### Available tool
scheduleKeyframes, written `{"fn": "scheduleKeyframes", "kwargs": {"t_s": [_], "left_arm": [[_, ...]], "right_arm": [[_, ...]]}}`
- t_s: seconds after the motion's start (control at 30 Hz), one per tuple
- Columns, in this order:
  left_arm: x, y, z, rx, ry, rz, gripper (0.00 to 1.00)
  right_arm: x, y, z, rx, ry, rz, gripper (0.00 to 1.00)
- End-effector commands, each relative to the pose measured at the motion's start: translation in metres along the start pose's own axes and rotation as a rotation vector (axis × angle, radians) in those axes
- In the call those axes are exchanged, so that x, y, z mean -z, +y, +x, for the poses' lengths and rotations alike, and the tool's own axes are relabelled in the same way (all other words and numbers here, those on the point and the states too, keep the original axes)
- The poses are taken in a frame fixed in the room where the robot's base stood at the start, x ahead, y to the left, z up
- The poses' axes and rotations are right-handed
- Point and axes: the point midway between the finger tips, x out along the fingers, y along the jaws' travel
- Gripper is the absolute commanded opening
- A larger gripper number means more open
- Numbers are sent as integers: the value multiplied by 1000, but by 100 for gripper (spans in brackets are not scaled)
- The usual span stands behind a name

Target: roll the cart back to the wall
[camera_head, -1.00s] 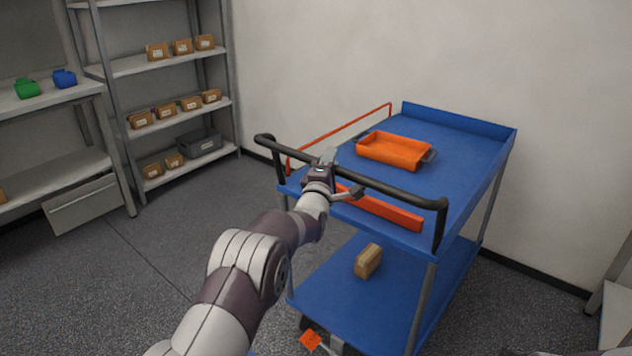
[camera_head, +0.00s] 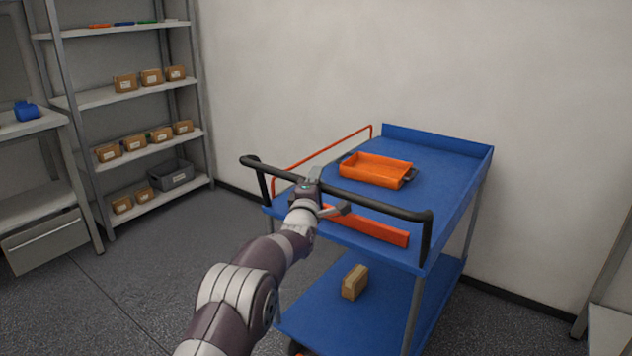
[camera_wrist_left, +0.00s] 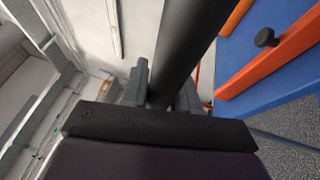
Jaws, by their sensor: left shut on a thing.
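The blue two-deck cart (camera_head: 442,166) stands in the middle right of the head view, with its far end close to the pale wall (camera_head: 300,70). Its black push handle (camera_head: 375,200) faces me. My left gripper (camera_head: 313,180) is shut on the handle bar, left of its middle. In the left wrist view the dark handle bar (camera_wrist_left: 188,45) runs between the two fingers (camera_wrist_left: 163,92). An orange tray (camera_head: 376,170) sits on the cart's top deck. A small brown box (camera_head: 355,282) sits on the lower deck. My right gripper is not in view.
A grey shelf rack (camera_head: 120,97) with several brown boxes stands at the left back. A bench (camera_head: 35,190) with a blue bin (camera_head: 27,111) is at the far left. Another grey stand (camera_head: 606,325) is at the right edge. Dark floor (camera_head: 150,270) is clear left of the cart.

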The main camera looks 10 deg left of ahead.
Motion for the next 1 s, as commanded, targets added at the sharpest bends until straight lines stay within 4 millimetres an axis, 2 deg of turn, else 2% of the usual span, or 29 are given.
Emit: {"fn": "scheduleKeyframes", "kwargs": {"t_s": [0.07, 0.1, 0.13, 0.43, 0.57, 0.67, 1.0], "left_arm": [[-1, 2, 0, -4, -2, -1, 0], [-1, 2, 0, -4, -2, -1, 40], [-1, 2, 0, -4, -2, -1, 50], [0, 1, -1, -2, 0, -1, 51], [0, 1, -11, -1, 0, -1, 51], [0, 1, -28, -1, -1, -1, 51], [-1, 0, -106, 0, -2, -1, 51]], "right_arm": [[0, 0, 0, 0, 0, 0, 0], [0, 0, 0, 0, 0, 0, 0], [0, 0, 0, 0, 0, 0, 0], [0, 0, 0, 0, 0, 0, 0], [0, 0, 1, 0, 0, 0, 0], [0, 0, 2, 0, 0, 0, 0], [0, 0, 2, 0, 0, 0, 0]]}}
